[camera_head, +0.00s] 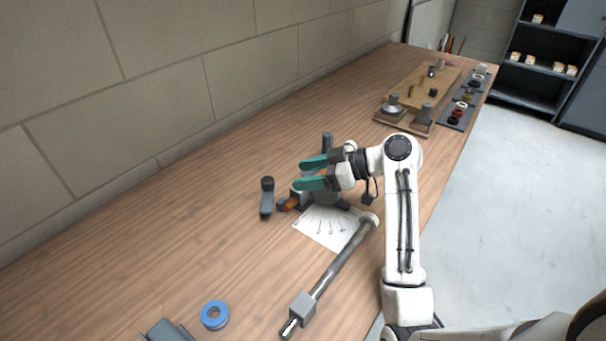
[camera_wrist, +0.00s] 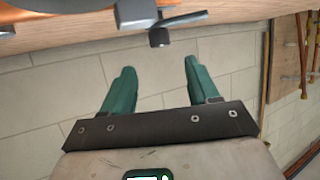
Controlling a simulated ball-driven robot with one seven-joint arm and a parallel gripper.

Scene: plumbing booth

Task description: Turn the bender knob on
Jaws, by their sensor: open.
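The bender (camera_head: 326,196) is a dark grey device on the wooden bench, partly hidden behind my gripper in the head view. A small grey upright post with a dark round top (camera_head: 267,184) stands left of it, and an orange-brown piece (camera_head: 288,204) lies between them. I cannot tell for sure which part is the knob. My gripper (camera_head: 302,174) has its two green fingers apart and empty, over the bender. In the wrist view the open fingers (camera_wrist: 157,68) point toward a dark grey block-ended part (camera_wrist: 160,37) beyond the fingertips, apart from it.
A white sheet with drawings (camera_head: 325,228) lies before the bender. A long grey bar with a block end (camera_head: 335,268) lies beside it. A blue tape ring (camera_head: 214,315) is near the front. A wooden board with fittings (camera_head: 415,92) is farther back. The brick wall (camera_head: 150,95) borders the bench.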

